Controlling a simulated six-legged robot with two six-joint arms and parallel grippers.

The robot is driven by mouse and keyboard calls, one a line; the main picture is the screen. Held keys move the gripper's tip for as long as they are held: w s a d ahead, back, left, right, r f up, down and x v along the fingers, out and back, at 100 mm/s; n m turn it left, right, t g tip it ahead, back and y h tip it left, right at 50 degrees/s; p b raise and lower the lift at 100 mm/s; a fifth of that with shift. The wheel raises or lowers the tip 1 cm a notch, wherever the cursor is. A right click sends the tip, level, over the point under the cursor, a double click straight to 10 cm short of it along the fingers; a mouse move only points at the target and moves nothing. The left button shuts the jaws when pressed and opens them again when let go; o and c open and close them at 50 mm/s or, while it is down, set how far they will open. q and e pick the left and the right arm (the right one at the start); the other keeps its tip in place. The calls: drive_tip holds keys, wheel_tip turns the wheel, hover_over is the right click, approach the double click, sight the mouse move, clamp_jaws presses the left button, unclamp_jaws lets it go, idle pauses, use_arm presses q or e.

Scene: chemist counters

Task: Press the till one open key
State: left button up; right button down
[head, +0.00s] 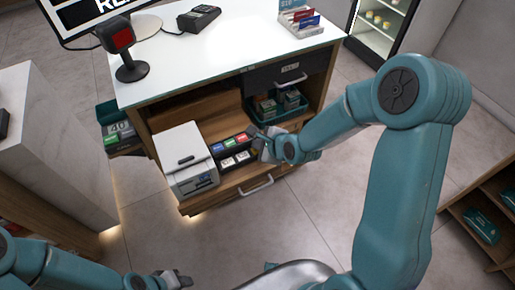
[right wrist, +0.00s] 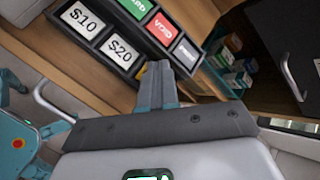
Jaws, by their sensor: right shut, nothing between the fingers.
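The till's key panel (head: 235,162) sits on a shelf inside the counter. In the right wrist view the panel (right wrist: 120,62) shows white $10 (right wrist: 82,19) and $20 (right wrist: 121,51) keys, a green key, a red VOID key (right wrist: 160,29) and a grey key (right wrist: 186,51). A yellow key (right wrist: 141,72) is mostly hidden by my fingertips. I cannot read which key is the open key. My right gripper (head: 260,147) is shut and empty, its tips at the panel's right end; contact is unclear. My left gripper (head: 178,280) is low at the front, its jaws unclear.
A white box-shaped machine (head: 186,158) stands left of the keys. A teal bin (head: 276,112) with small boxes is behind my right gripper. The white countertop (head: 230,50) overhangs the shelf. A drawer handle (head: 256,185) sits below. The floor in front is clear.

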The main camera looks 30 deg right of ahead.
drive_tip(key=shift+f, duration=0.4)
idle(0.5)
drive_tip(key=shift+r, duration=3.35)
